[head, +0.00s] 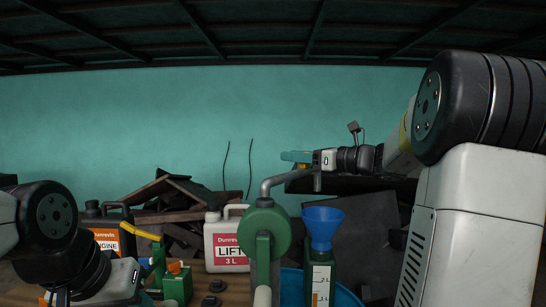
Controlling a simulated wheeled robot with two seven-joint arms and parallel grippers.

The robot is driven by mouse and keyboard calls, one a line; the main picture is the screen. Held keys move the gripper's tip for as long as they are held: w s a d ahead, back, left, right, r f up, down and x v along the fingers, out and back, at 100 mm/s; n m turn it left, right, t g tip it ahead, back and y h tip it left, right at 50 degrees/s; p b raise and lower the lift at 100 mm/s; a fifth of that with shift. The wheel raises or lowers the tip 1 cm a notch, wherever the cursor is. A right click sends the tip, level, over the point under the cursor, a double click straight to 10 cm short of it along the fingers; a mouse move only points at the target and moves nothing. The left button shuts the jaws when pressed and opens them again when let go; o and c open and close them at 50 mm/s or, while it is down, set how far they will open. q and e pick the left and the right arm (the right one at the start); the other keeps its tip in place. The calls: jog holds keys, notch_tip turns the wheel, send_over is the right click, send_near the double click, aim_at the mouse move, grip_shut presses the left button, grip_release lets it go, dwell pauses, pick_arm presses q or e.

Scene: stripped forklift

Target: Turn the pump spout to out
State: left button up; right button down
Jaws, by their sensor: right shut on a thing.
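The pump has a green round head (264,230) at the bottom centre. Its bent grey spout (272,184) rises from the head and reaches to the right, with its tip turned down. My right gripper (297,158) comes in from the right with teal fingers at the outer part of the spout. It is shut, apparently on the spout; the contact is small and partly hidden. My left gripper (143,274) is low at the left, near a green oil can (177,284), and its fingers are too unclear to read. No "out" mark is legible.
A blue funnel (322,225) sits on a green measuring bottle (320,274) just right of the pump. A white jug labelled LIFT (229,240) and a dark jug with an orange label (107,239) stand left. A blue basin (346,296) is behind the bottle.

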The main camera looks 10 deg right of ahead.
jog(key=shift+s+d+m+t+h, duration=0.35)
jog(key=shift+d+m+t+h, duration=0.05)
jog(key=shift+d+h, duration=0.15)
jog(key=shift+f, duration=0.1)
jog(key=c, duration=1)
grip_release()
jog(key=shift+s, duration=0.1)
jog(key=v, duration=0.8)
